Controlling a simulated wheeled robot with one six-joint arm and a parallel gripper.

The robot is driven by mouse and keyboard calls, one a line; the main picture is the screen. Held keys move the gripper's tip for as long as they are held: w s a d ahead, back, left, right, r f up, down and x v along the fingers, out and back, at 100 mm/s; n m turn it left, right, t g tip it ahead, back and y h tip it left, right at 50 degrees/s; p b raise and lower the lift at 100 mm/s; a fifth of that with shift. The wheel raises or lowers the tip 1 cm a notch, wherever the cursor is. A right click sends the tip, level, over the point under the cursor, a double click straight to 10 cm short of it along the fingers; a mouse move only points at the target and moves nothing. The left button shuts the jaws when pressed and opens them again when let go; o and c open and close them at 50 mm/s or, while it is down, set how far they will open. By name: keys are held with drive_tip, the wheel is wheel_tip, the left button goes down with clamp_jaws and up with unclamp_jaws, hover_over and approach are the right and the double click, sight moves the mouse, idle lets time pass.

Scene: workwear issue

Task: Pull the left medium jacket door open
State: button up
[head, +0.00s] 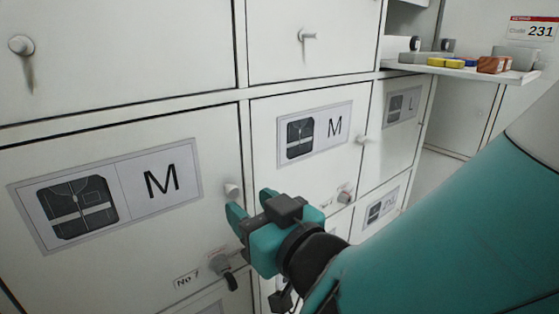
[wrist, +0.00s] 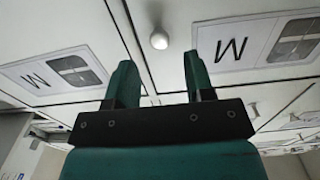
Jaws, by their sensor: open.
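The left medium jacket door (head: 110,255) is a white locker door, flush with its frame, with a jacket picture and "M" label (head: 107,193). Its round white knob (head: 232,190) is near the right edge. My gripper (head: 251,205) is open and empty, with its teal fingertips close in front of the knob and slightly right of it in the head view. In the wrist view, which is upside down, the knob (wrist: 159,40) shows beyond and between the two fingertips (wrist: 158,65), apart from them. A lock with a hanging key (head: 221,266) sits below the knob.
The second M door (head: 300,180), with its own knob (head: 362,139), is just right, then an L door (head: 402,110). Upper doors (head: 110,60) are closed. A shelf with small boxes (head: 470,72) juts out at the upper right.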

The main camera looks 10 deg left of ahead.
sight(234, 193)
drive_tip(key=p+x, duration=0.1)
drive_tip(key=x, duration=0.1)
drive_tip(key=p+x, duration=0.1)
drive_tip(key=x, duration=0.1)
drive_tip(key=shift+w+r, duration=0.1)
drive_tip(key=shift+r, duration=0.15)
drive_tip(key=shift+w+a+f+p, duration=0.25)
drive_tip(key=shift+w+a+p, duration=0.1)
drive_tip(key=shift+a+p, duration=0.1)
clamp_jaws()
